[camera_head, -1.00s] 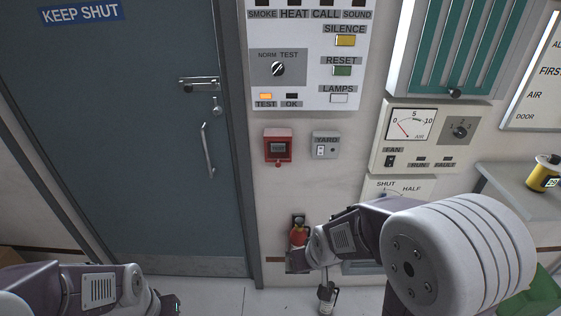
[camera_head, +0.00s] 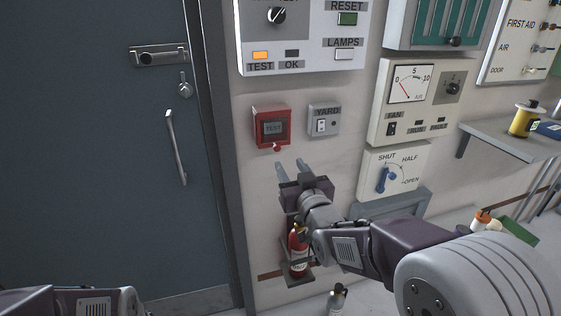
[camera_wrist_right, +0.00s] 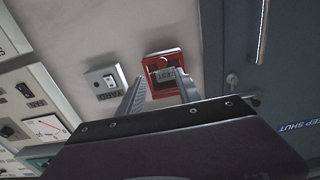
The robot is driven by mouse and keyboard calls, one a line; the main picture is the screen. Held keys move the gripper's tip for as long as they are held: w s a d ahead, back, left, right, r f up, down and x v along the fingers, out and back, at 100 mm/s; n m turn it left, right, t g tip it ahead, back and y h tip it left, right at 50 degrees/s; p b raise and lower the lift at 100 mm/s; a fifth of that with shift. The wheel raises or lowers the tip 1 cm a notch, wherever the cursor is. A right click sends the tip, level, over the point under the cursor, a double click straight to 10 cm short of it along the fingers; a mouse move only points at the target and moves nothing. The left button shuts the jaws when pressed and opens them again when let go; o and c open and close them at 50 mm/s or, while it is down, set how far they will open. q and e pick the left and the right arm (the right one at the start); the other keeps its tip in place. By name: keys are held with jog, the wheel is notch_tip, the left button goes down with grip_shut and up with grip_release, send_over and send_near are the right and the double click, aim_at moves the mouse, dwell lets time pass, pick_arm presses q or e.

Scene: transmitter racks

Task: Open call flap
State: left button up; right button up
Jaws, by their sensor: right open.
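The red call point box (camera_head: 272,127) is on the wall below the fire panel. A clear-looking flap covers its front, with grey lettering behind, and it appears closed. In the right wrist view the call point (camera_wrist_right: 165,70) shows upside down, just beyond the fingertips. My right gripper (camera_head: 289,165) is open and empty, a little below the call point, with its fingers pointing up toward it. In the right wrist view its two fingers (camera_wrist_right: 160,86) are spread apart. My left arm shows at the bottom left, but its gripper is out of view.
A grey YARD switch box (camera_head: 323,120) sits close to the right of the call point. The fire panel (camera_head: 300,60) is above. A fan panel (camera_head: 412,100) and a shut/half/open dial (camera_head: 392,172) are to the right. A fire extinguisher (camera_head: 298,252) is below my right gripper.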

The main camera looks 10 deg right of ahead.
aim_at(278, 149)
jog(key=w, duration=0.6)
jog(key=w+a, duration=0.1)
jog(key=w, duration=0.2)
jog(key=shift+w, duration=0.2)
jog(key=shift+d, duration=0.1)
grip_shut()
dwell(0.9)
